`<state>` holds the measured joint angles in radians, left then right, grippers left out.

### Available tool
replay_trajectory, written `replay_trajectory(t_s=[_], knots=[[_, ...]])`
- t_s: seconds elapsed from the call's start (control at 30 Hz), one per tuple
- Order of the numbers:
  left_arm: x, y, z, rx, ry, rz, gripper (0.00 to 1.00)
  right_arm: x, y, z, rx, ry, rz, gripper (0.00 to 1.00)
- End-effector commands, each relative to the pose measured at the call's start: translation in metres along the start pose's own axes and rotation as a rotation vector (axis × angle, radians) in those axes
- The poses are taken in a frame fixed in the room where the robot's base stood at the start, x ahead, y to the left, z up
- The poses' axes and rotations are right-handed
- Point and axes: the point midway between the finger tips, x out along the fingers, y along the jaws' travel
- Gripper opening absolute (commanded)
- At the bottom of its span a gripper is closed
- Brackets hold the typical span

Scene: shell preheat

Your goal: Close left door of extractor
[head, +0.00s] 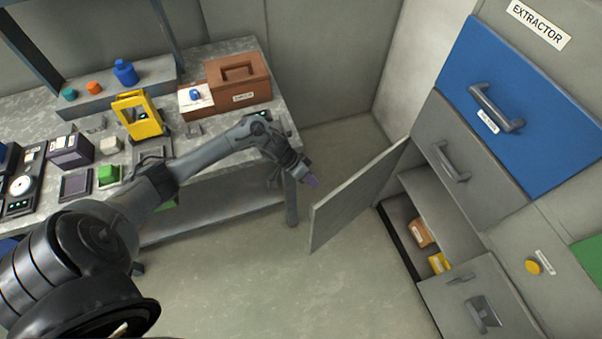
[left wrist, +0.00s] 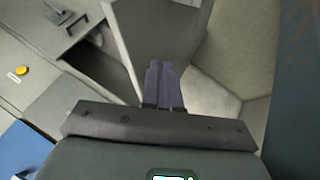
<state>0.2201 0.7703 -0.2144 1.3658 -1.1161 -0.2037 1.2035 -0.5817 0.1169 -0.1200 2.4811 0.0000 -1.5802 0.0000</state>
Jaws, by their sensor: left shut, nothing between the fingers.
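The extractor (head: 500,190) is a grey cabinet at the right of the head view, labelled EXTRACTOR. Its left door (head: 352,203) is a grey panel swung open, standing out to the left of the cabinet. The door also shows in the left wrist view (left wrist: 155,35), just beyond my fingertips. My left gripper (head: 312,181) is shut and empty, a little to the left of the door's upper outer edge in the head view. I cannot tell whether it touches the door. My right gripper is not in view.
Inside the open compartment are an orange-brown box (head: 420,233) and a yellow box (head: 438,263). A blue drawer (head: 530,100) sits higher on the cabinet. A workbench (head: 225,55) with several items, including a brown case (head: 238,85), stands at left. The floor (head: 250,270) before the door is clear.

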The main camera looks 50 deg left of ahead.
Motion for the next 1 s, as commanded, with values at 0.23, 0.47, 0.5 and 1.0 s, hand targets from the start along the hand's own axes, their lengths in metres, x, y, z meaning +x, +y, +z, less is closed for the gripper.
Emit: replay_trajectory(t_s=[0.23, 0.47, 0.5, 1.0], knots=[[0.051, -0.001, 0.001, 0.0, 0.001, 0.002, 0.0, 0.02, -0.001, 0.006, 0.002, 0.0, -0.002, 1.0], [0.075, -0.001, 0.0, 0.0, 0.001, 0.0, 0.0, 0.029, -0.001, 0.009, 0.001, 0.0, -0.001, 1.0], [0.078, -0.001, 0.0, 0.001, 0.001, -0.001, 0.0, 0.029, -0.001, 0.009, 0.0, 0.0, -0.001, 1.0], [0.084, 0.0, 0.0, 0.0, 0.0, 0.0, 0.0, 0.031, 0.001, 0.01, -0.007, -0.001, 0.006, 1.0]])
